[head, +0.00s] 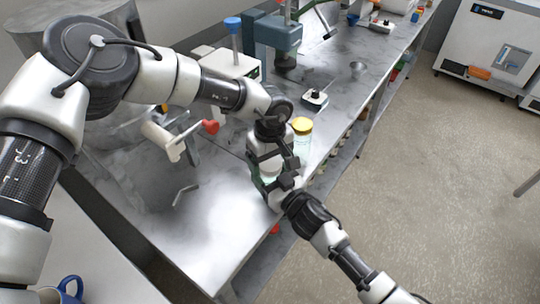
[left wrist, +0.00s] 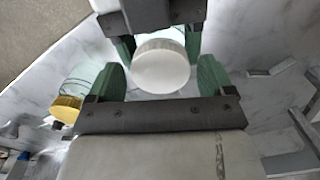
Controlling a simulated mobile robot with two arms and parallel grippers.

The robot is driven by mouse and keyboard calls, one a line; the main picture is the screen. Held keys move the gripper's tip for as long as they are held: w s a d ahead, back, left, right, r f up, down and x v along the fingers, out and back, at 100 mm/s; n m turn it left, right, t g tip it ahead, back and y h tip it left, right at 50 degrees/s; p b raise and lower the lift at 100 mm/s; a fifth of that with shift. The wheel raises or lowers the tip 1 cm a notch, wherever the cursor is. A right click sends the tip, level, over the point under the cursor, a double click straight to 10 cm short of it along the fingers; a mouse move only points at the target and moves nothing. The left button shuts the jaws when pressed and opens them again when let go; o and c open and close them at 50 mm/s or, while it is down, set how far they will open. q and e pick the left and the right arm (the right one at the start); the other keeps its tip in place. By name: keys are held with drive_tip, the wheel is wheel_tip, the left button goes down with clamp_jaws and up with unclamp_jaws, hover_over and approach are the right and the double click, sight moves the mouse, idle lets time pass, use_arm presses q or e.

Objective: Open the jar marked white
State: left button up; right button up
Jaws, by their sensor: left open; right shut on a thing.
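The jar with the white lid (left wrist: 162,66) stands between both grippers in the left wrist view. In the head view it is mostly hidden by them, with a little pale green glass (head: 268,177) showing. My left gripper (left wrist: 160,82) is open, its green-padded fingers on either side of the white lid with gaps visible. In the head view the left gripper (head: 274,160) points down over the jar. My right gripper (head: 280,186) comes from the front right and is shut on the jar below the lid. Its green fingers (left wrist: 158,45) show behind the lid.
A jar with a yellow lid (head: 302,126) stands close by on the counter and also shows in the left wrist view (left wrist: 68,106). A red-knobbed device (head: 210,127) and a blue-topped instrument (head: 233,25) stand behind. The counter's front edge is near.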

use_arm(q)
drive_tip(key=c, duration=0.9)
drive_tip(key=n, duration=1.6)
drive_tip(key=shift+r, duration=0.1)
drive_tip(key=n, duration=0.4)
